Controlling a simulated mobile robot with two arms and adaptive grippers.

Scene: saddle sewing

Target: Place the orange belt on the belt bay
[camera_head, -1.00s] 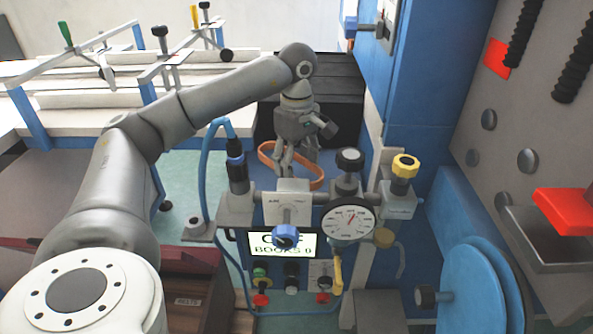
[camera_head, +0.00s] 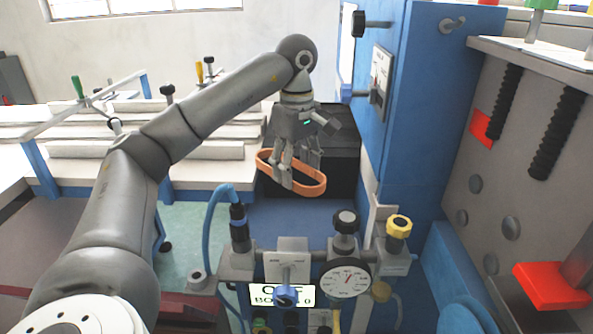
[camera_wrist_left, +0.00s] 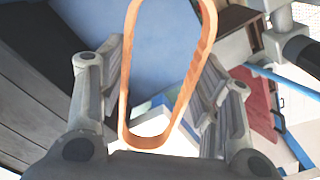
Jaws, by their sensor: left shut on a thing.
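The orange belt (camera_head: 322,183) is a closed oval loop hanging in the air at my left gripper (camera_head: 297,172), in front of a dark box in the head view. The gripper points down and is shut on the belt, with its fingers around and inside the loop. In the left wrist view the belt (camera_wrist_left: 198,75) stretches away as a long loop between the two fingers (camera_wrist_left: 160,75). The exact contact is hard to see. I cannot tell which surface is the belt bay. My right gripper is not in view.
A blue surface (camera_head: 290,217) lies below the belt. In front of it stands a control panel with a gauge (camera_head: 346,279), knobs and a blue hose (camera_head: 210,225). A tall blue cabinet (camera_head: 425,110) stands to the right. The black box (camera_head: 340,150) is behind the belt.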

